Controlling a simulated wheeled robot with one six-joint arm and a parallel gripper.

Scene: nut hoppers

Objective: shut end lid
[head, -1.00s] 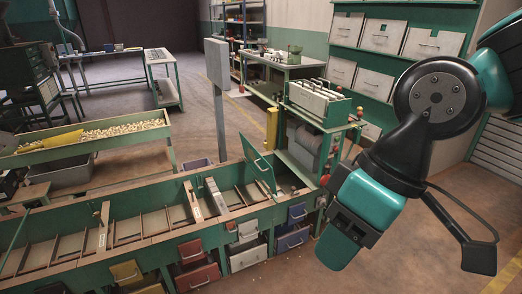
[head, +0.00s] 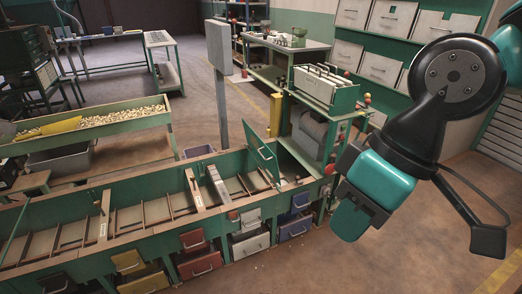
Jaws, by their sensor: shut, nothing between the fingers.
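The end lid (head: 263,149) is a green panel with a pale bar handle. It stands raised, steeply tilted, at the right end of the long green hopper row (head: 118,231). The end compartment (head: 291,172) beside it is open at the top. My gripper (head: 349,221), teal and black, hangs at the right, pointing down. It is shut and empty, apart from the lid and to its right in the picture. My wrist hides part of the floor and bench behind it.
A grey post (head: 221,85) rises just behind the hopper row. A green bench with a rack of pale panels (head: 325,85) stands beyond the lid, with red knobs near its right edge. Coloured drawers (head: 196,241) line the row's front. Floor (head: 300,268) in front is clear.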

